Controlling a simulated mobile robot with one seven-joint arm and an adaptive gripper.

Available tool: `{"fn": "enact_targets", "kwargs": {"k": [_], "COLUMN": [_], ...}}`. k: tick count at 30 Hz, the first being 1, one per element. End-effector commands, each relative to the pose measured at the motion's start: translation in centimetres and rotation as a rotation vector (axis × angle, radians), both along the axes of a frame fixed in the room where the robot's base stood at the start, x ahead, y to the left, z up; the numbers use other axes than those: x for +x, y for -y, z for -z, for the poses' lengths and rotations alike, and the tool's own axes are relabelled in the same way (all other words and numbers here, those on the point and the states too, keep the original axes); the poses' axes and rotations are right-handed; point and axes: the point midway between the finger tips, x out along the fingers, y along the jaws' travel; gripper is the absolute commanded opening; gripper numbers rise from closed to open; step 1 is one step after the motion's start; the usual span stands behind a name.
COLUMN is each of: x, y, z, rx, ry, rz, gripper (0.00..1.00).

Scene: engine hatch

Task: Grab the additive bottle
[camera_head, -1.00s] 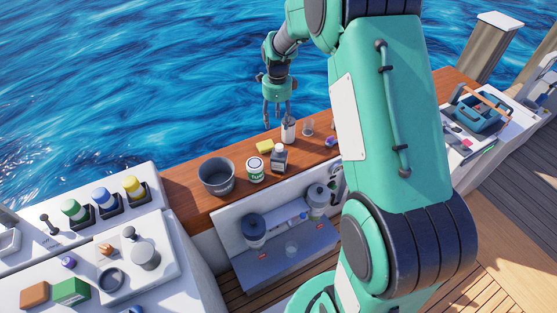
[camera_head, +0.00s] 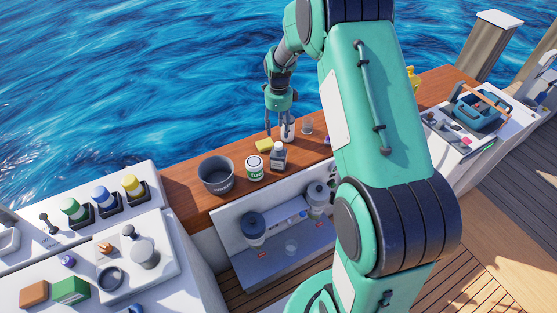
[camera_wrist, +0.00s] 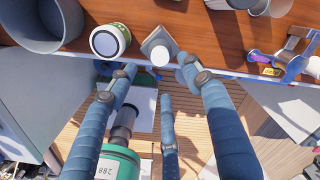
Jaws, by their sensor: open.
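I take the grey, square-bodied bottle (camera_head: 279,158) with a white cap to be the additive bottle, though its label is not readable. It stands upright on the wooden ledge (camera_head: 195,193), right of a white and green tin (camera_head: 255,169). In the wrist view the bottle (camera_wrist: 158,49) is seen from above, just beyond my spread fingers. My gripper (camera_head: 280,129) is open and empty, above and behind the bottle in the head view. A second, white bottle (camera_head: 288,131) is partly hidden by my fingers. Whether they touch it, I cannot tell.
A grey bucket (camera_head: 216,175) stands left of the tin. A yellow sponge (camera_head: 264,145) lies behind the bottle and a clear glass (camera_head: 307,127) stands to the right. Below the ledge is an open recess with containers (camera_head: 253,229). Water lies behind the ledge.

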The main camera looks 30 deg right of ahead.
Motion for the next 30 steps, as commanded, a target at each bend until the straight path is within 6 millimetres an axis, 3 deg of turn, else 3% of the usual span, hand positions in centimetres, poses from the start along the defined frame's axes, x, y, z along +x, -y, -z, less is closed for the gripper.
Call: {"fn": "enact_targets", "kwargs": {"k": [6, 12, 25, 30], "x": [0.0, 0.0, 0.0, 0.0], "y": [0.0, 0.0, 0.0, 0.0], "z": [3.5, 5.4, 5.8, 6.8], "rx": [0.001, 0.0, 0.0, 0.001], "ry": [-0.001, 0.0, 0.0, -0.001], "rz": [0.0, 0.0, 0.0, 0.0], "gripper": [0.5, 0.5, 0.5, 0.5]}}
